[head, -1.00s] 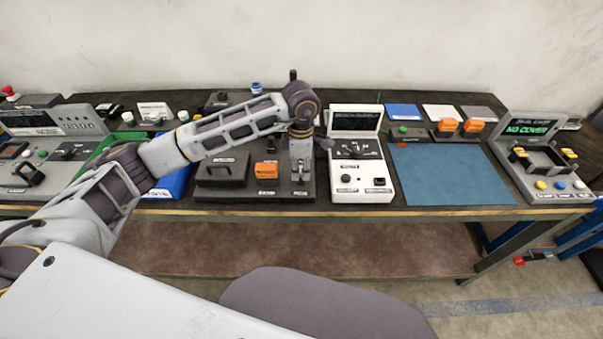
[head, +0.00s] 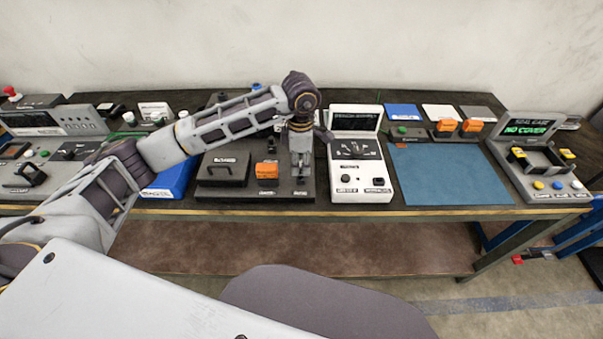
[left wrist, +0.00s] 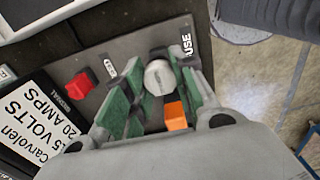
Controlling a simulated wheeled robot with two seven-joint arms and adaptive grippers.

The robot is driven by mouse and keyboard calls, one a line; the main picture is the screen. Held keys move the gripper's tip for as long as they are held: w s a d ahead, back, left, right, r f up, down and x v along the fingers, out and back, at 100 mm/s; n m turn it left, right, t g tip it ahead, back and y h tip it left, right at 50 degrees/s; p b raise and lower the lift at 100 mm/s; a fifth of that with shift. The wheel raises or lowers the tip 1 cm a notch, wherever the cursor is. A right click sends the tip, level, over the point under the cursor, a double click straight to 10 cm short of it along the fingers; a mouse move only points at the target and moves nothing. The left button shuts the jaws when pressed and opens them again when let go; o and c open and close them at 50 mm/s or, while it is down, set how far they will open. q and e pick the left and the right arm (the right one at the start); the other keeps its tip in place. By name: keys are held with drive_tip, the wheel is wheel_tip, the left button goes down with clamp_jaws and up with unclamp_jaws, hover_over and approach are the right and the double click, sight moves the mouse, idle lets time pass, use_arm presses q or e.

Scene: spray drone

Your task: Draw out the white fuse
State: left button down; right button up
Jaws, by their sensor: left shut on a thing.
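The white fuse (left wrist: 158,78) shows in the left wrist view as a round white cap between my green-padded fingers, beside a partly hidden label ending in "USE". My left gripper (left wrist: 154,88) is shut on it. In the head view my left gripper (head: 300,176) points down over the right part of a dark panel (head: 205,190), and its fingers hide the fuse there. I cannot tell whether the fuse has come clear of the panel. My right gripper is not in view.
An orange block (head: 267,171) and a dark lidded box (head: 222,168) sit left of the gripper. A white meter unit (head: 359,170) stands close on its right. A blue mat (head: 450,172) gives free room farther right. A "NO COVER" console (head: 535,168) stands at far right.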

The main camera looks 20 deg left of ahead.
use_arm(q)
drive_tip(key=shift+r, duration=0.35)
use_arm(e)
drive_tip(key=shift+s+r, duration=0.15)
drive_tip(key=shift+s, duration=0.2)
use_arm(q)
drive_tip(key=shift+r, duration=0.1)
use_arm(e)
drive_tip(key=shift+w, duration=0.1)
use_arm(q)
drive_tip(key=shift+r+p, duration=0.45)
drive_tip(key=shift+r, duration=0.45)
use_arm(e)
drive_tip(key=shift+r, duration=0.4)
